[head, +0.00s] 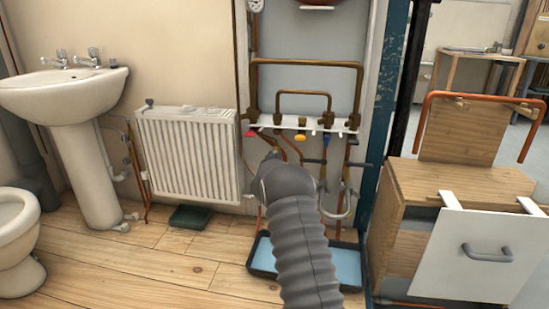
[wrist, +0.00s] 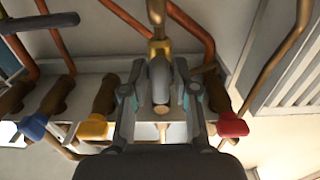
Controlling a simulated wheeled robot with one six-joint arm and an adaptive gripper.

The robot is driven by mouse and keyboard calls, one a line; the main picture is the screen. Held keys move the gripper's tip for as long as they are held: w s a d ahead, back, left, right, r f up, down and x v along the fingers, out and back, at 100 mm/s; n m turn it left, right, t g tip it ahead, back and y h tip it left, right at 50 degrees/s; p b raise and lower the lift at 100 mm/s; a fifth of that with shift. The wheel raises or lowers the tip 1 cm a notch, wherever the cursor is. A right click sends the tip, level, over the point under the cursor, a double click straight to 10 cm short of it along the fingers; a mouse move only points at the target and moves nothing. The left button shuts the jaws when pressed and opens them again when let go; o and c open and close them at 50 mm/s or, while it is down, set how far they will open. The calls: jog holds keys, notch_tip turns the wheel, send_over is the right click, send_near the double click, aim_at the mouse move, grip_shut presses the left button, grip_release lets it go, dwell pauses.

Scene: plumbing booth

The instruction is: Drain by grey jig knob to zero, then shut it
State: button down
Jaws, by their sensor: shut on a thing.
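In the wrist view my gripper (wrist: 160,90) is shut on a grey knob (wrist: 159,74), with one finger on each side of it. The knob sits just below a yellow-brass fitting (wrist: 160,47) on a copper pipe. In the head view my grey ribbed arm reaches toward the valve manifold (head: 310,125) and hides my gripper and the grey knob. A round gauge (head: 255,5) is cut off at the top edge of the head view, and I cannot read its dial.
In the wrist view, blue (wrist: 33,127), yellow (wrist: 93,127) and red (wrist: 231,125) handles flank my gripper. A tray (head: 262,262) with a light-blue inside lies on the floor below. A white radiator (head: 190,155) stands left, a wooden cabinet (head: 410,190) right.

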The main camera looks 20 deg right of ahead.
dwell(0.3)
jog(key=c, duration=1.1)
grip_release()
jog(key=shift+s+a, duration=0.1)
jog(key=v, duration=1.1)
jog(key=shift+s+a, duration=0.25)
